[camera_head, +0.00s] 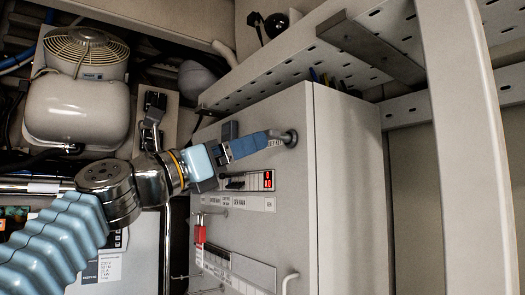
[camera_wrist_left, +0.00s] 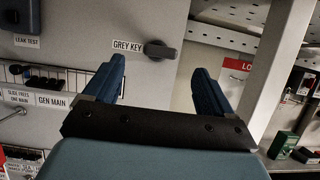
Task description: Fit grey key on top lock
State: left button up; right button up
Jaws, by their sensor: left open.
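The grey key (camera_wrist_left: 160,50) is a dark grey knob-like piece on the cabinet front, right of a "GREY KEY" label (camera_wrist_left: 127,46). In the head view the key (camera_head: 291,138) shows at the upper right of the cabinet face, at the tips of my left gripper (camera_head: 270,141). In the left wrist view, my left gripper (camera_wrist_left: 156,82) is open and empty. Its two blue fingers point toward the key, which appears beyond and between them. I cannot tell whether they touch it. I cannot make out the top lock for sure. My right gripper is not in view.
A pale upright post (camera_head: 455,150) stands at right. A red-headed sign (camera_wrist_left: 238,66) hangs beyond the cabinet.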

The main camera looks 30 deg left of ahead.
pick_arm(q)
jog(key=v, duration=0.4)
jog(key=shift+s+a+b, duration=0.1)
jog(key=shift+s+b, duration=0.1)
jog(key=shift+b, duration=0.1)
dwell(0.3)
